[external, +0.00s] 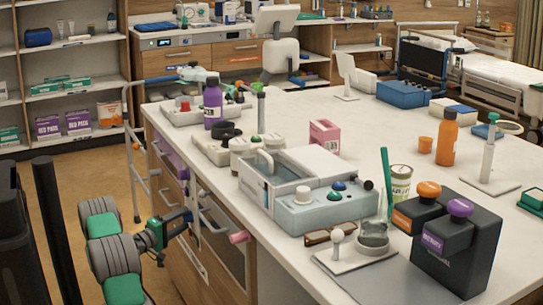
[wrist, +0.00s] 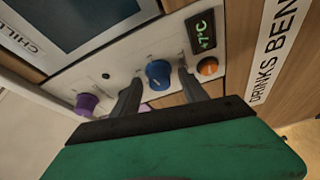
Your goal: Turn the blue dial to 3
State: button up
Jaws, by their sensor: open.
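The blue dial (wrist: 158,72) is a round knob on a pale panel (wrist: 120,78) in the wrist view. No number on it is readable. My gripper (wrist: 160,88) is open, with one dark finger to the left of the dial and one to the right. The fingertips are close to the dial; I cannot tell whether they touch it. In the external view my gripper (external: 186,220) is low at the left, by the front of the bench. The dial between the fingers does not show clearly there.
A purple knob (wrist: 87,103) is left of the dial. An orange knob (wrist: 207,66) and a +7°C display (wrist: 202,30) are to its right.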

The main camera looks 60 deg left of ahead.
jog(key=s+r+n+g+h+p, duration=0.4)
jog(key=s+n+h+p, duration=0.3)
jog(key=n+p, duration=0.8)
jog(key=s+d+f+m+g+h, duration=0.1)
jog(key=s+d+f+m+g, duration=0.3)
jog(key=f+m, duration=0.3)
jog(key=s+d+f+m+g+h, duration=0.1)
jog(key=s+d+f+m, duration=0.3)
jog(key=d+f+m, duration=0.3)
jog(key=s+d+r+m+g+h+p, duration=0.1)
jog(key=s+d+m+g+h, duration=0.1)
jog(key=d, duration=0.7)
jog(key=shift+s+d+r+m+g+h, duration=0.3)
jog(key=shift+s+m+g, duration=0.8)
jog(key=shift+s, duration=0.8)
